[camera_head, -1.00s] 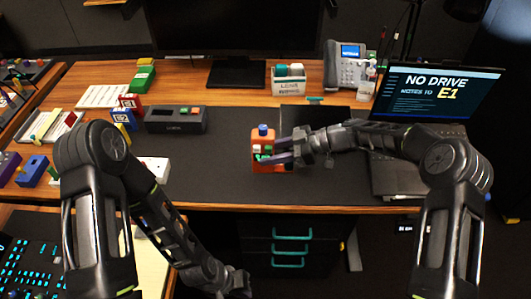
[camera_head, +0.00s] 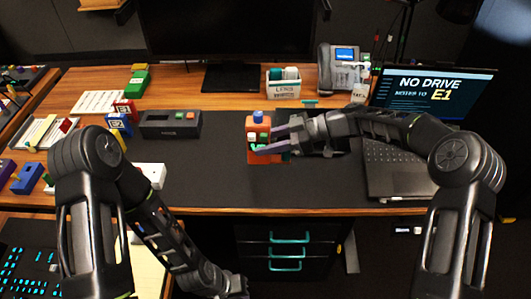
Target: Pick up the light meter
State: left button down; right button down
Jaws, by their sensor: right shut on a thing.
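An orange device with a blue knob on top (camera_head: 252,152), apparently the light meter, stands upright at the middle of the dark desk mat. Green and white parts show on its front. My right gripper (camera_head: 263,141) reaches in from the right and is shut on it, with its purplish fingers across the device. The fingers hide part of its front and right side. The device appears slightly raised off the mat. My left gripper (camera_head: 236,287) hangs low in front of the desk, away from the device; its jaws are too dark to read.
A dark grey box with buttons (camera_head: 170,125) lies left of the device. A laptop (camera_head: 395,172) is at right, with a desk phone (camera_head: 340,68) behind. A white holder (camera_head: 283,91) stands at the back. The mat (camera_head: 215,178) is clear in front.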

aim_at(266, 158)
notch_tip(266, 158, up, 4)
jog(key=shift+r, duration=0.1)
pick_arm(q)
jog(key=shift+f, duration=0.15)
dwell(0.5)
